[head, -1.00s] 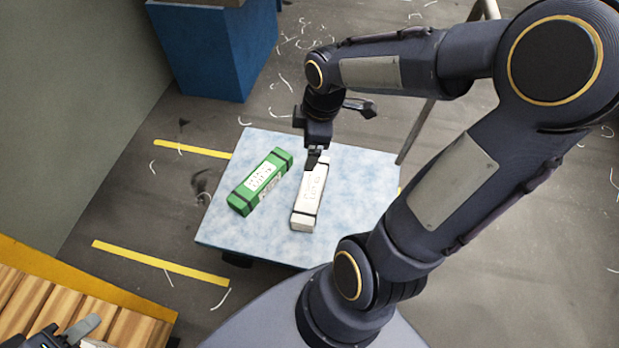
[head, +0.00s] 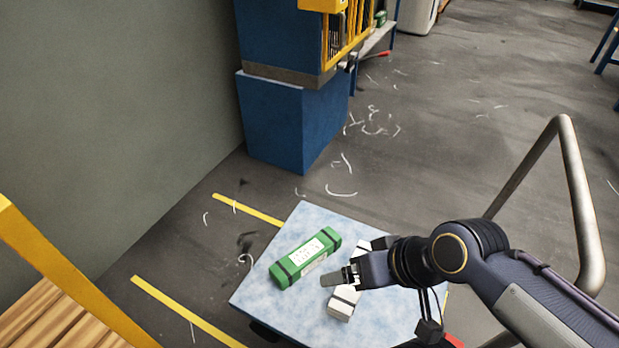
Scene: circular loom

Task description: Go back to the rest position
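My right gripper (head: 338,278) comes in from the right over a light blue cart top (head: 262,292). Its fingers point left, and from this angle I cannot tell whether they are apart. It overlaps a white box with dark bands (head: 344,300) in the picture and hides part of it. The white box lies on the cart top, and nothing shows between the fingertips. A green box with black bands and a white label (head: 305,258) lies to the left of the white one. My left gripper is out of the head view.
A blue cabinet (head: 290,125) stands behind the cart by the grey wall. A wooden-slatted surface with a yellow edge (head: 50,325) is at lower left. A metal tube handle (head: 578,200) rises at right. The floor beyond is mostly open, with yellow lines and white scraps.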

